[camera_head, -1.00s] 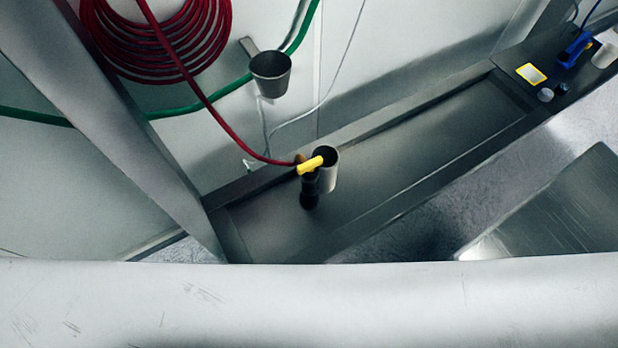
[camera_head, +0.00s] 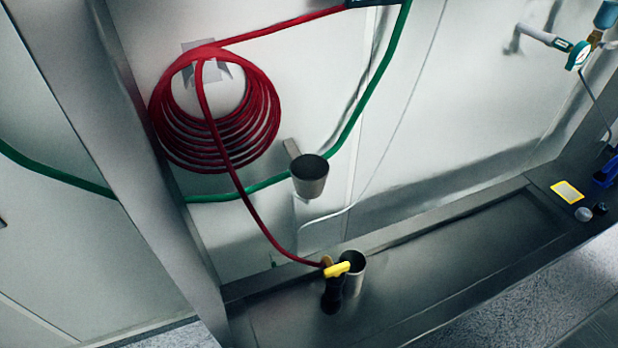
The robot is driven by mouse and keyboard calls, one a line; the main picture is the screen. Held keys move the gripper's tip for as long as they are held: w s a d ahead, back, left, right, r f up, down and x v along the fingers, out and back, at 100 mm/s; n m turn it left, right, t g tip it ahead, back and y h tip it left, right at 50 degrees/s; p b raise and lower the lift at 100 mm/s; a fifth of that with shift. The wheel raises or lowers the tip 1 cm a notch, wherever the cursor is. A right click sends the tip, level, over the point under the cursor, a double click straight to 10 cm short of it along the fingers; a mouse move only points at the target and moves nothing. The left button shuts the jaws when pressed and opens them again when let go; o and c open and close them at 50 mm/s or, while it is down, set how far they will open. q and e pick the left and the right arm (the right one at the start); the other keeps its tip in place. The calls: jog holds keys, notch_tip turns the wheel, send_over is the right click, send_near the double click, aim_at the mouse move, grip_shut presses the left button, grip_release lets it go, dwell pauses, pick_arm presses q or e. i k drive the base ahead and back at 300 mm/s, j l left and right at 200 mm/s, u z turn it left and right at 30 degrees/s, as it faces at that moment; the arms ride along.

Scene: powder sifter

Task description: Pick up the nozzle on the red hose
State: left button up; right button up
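The red hose (camera_head: 239,190) hangs in a coil on a wall hook and runs down to the right to the nozzle. The nozzle (camera_head: 332,293) has a black body and a yellow lever (camera_head: 337,269). It is upright at the metal ledge, beside a grey metal cup (camera_head: 356,275); I cannot tell whether it touches the cup. Neither of my grippers is in view.
A second grey cup (camera_head: 310,178) is mounted on the wall above. A green hose (camera_head: 372,100) runs along the wall. A metal post (camera_head: 130,170) stands left of the coil. The ledge (camera_head: 450,255) is mostly clear right of the nozzle.

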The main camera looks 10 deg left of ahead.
aim_at(332, 299)
jog(key=k+j+z, duration=0.2)
jog(key=z, duration=0.15)
jog(key=k+j+z, duration=0.25)
jog(key=j+z, duration=0.15)
